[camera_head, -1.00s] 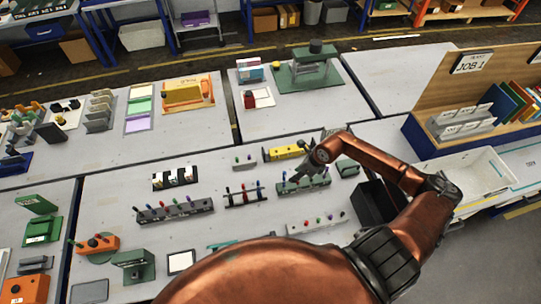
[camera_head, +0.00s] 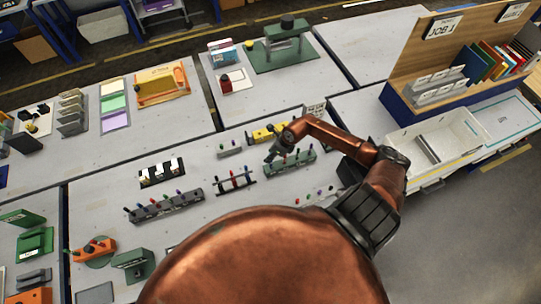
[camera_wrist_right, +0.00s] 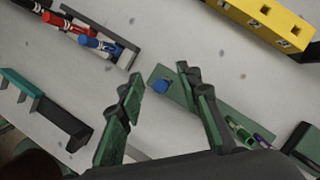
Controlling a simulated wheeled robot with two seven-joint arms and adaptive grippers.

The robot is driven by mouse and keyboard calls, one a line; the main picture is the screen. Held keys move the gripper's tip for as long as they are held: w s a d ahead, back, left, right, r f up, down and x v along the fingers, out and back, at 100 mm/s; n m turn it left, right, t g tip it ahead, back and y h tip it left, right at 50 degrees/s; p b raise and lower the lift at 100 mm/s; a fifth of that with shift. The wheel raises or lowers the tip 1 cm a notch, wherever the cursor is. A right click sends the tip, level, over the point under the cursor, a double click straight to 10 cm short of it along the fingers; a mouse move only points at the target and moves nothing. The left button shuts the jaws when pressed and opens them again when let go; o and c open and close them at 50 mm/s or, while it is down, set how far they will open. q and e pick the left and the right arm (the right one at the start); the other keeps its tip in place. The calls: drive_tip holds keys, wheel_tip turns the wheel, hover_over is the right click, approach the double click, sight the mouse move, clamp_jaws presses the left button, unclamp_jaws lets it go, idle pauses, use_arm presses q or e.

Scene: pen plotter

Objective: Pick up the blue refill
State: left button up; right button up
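A blue refill (camera_wrist_right: 160,86) shows only as a small blue top at one end of the green rack (camera_wrist_right: 172,76) in the right wrist view. The same green rack (camera_head: 298,166) is near the middle of the head view. My right gripper (camera_wrist_right: 159,82) is open above the rack, its two fingers on either side of the blue top and nothing held. Whether the fingers are level with the refill I cannot tell. In the head view the right gripper (camera_head: 270,156) is at the rack's left end. My left gripper is not in view.
A dark rack of red and blue markers (camera_head: 234,181) stands just left of the green rack. A yellow block (camera_head: 262,134) lies behind it. A long grey rack (camera_head: 164,207) is further left. A white tray (camera_head: 408,146) stands right.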

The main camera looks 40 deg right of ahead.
drive_tip(key=shift+c, duration=0.3)
drive_tip(key=c, duration=0.8)
drive_tip(key=shift+c, duration=0.2)
